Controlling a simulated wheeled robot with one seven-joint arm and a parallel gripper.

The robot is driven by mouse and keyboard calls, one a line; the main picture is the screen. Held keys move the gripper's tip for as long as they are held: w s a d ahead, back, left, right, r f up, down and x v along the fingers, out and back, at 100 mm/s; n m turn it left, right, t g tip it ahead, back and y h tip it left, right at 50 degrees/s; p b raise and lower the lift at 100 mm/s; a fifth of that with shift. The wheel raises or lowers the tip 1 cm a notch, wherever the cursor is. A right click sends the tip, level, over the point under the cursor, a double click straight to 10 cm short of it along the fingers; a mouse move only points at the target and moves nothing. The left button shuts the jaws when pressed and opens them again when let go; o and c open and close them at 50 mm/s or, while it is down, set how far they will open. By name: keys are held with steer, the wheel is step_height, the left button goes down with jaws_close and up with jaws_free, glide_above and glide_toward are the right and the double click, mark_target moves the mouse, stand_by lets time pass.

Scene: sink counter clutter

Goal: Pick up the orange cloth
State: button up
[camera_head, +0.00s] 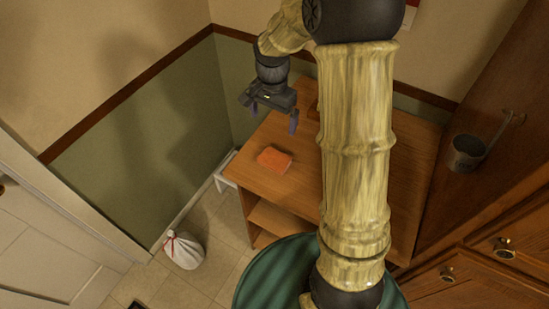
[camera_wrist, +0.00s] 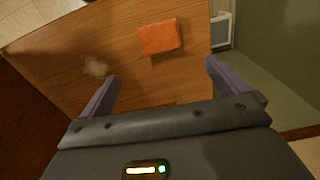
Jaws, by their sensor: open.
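The orange cloth (camera_head: 275,159) lies folded flat on top of a wooden shelf unit (camera_head: 262,185), near its front left part. It also shows in the wrist view (camera_wrist: 160,38), beyond and between the two fingers. My gripper (camera_head: 274,117) hangs above the back left part of the unit, open and empty, apart from the cloth. In the wrist view the purple fingers of my gripper (camera_wrist: 160,80) are spread wide over the bare wood. My arm hides the middle right of the unit in the head view.
A pale, blurry patch (camera_wrist: 95,67) shows on the wood. A white bag with red ties (camera_head: 184,251) sits on the floor at left. A metal cup (camera_head: 467,154) and wooden cabinets (camera_head: 480,262) are at right. A green wall (camera_head: 185,150) stands behind.

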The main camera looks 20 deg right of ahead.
steer(key=p, duration=0.3)
glide_above(275, 157)
steer(key=f, duration=1.2)
steer(key=shift+s+a+f, duration=0.15)
steer(key=shift+a, duration=0.15)
steer(key=shift+d+f+p, duration=0.15)
steer(key=shift+f+p, duration=0.35)
steer(key=shift+f, duration=0.5)
steer(key=shift+d+f+p, duration=0.15)
steer(key=shift+f+p, duration=0.3)
steer(key=shift+f, duration=0.55)
steer(key=shift+a+f, duration=0.1)
steer(key=shift+f, duration=0.5)
